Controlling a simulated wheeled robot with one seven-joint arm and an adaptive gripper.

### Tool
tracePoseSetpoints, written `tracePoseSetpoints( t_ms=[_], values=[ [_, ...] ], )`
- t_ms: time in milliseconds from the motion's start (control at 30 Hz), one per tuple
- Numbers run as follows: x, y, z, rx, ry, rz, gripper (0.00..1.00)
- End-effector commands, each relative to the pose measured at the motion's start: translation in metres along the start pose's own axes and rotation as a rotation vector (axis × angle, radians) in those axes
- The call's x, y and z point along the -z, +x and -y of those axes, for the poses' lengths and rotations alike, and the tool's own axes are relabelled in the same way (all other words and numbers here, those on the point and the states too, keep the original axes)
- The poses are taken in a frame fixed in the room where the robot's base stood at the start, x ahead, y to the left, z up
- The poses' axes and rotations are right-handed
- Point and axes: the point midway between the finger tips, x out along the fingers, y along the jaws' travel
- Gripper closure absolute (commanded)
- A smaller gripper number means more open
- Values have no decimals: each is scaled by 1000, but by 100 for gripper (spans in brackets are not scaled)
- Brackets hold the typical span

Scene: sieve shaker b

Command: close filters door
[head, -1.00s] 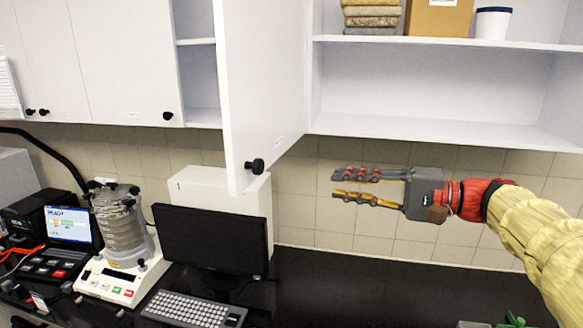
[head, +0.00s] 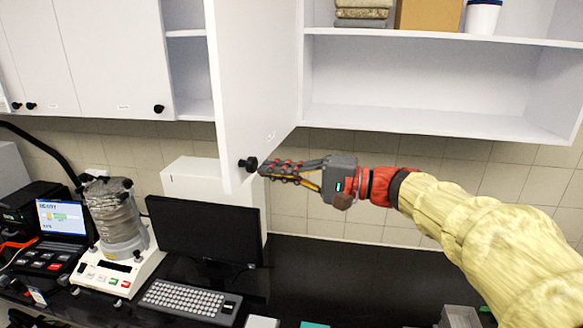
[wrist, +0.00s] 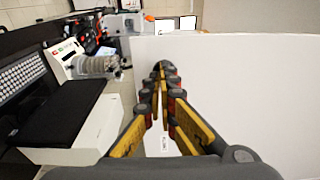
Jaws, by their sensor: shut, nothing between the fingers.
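The open white cabinet door (head: 255,75) stands out from the upper cabinet, with a black knob (head: 248,164) near its lower front corner. My gripper (head: 266,172) is shut and empty, its fingertips just right of the knob in the head view, close to the door's lower part. I cannot tell whether it touches the door. In the wrist view the shut fingers (wrist: 160,75) lie in front of the white door panel (wrist: 240,80), which fills the right side.
The open cabinet shelf (head: 430,118) is behind the door at right. Below are a monitor (head: 205,232), a keyboard (head: 190,300), a sieve shaker (head: 118,230) and a laptop (head: 62,218). Other cabinet doors (head: 110,55) at left are closed. Counter right of the monitor is mostly clear.

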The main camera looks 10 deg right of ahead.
Motion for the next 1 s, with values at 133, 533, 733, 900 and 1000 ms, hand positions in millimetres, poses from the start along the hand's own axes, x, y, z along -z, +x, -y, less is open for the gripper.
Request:
tracePoseSetpoints(
  t_ms=[133,533,733,900,1000],
  values=[
    [0,8,0,0,1,1,100],
    [0,9,-1,0,0,-1,100],
    [-4,21,-2,0,-1,-24,100],
    [-8,47,-4,1,-3,-78,100],
    [-10,69,-6,1,-1,-125,100]
  ],
)
